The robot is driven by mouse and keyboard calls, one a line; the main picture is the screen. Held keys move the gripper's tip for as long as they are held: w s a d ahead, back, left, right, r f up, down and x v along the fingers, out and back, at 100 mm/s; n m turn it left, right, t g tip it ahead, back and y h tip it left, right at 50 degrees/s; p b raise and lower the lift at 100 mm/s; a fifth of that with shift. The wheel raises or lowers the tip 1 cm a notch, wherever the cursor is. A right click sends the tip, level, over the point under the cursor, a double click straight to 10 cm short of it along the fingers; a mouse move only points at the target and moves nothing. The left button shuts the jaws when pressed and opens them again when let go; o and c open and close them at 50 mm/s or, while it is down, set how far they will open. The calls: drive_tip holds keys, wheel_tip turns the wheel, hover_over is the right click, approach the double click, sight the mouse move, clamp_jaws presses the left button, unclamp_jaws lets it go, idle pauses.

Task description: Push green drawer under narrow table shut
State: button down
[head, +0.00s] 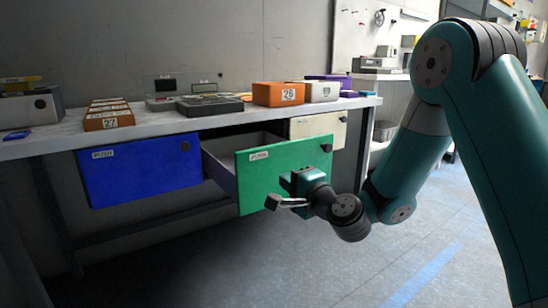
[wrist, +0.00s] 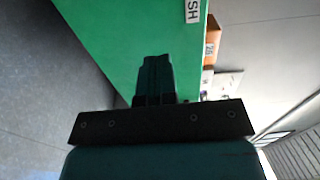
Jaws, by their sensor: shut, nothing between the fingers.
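The green drawer (head: 262,172) hangs under the narrow table (head: 62,140) and stands pulled out, with its grey inner side showing at the left. It has a "PUSH" label and a dark round knob at its upper right. My gripper (head: 272,202) is shut and empty in front of the lower part of the drawer's front. In the wrist view the shut fingers (wrist: 155,66) lie over the green drawer front (wrist: 110,35), with part of its label at the top. I cannot tell whether the fingertips touch the front.
A blue drawer (head: 140,170) at the left and a cream drawer (head: 318,128) behind at the right look shut. Boxes, including an orange one (head: 278,93), and devices stand on the tabletop. Open floor (head: 300,265) lies in front.

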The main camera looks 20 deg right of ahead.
sight(269, 169)
drive_tip(key=p+x, duration=0.2)
drive_tip(key=x, duration=0.2)
drive_tip(key=shift+w+a+r, duration=0.15)
drive_tip(key=shift+w, duration=0.1)
drive_tip(key=shift+w+a+p, duration=0.15)
drive_tip(key=shift+w+p, duration=0.15)
drive_tip(key=shift+w, duration=0.3)
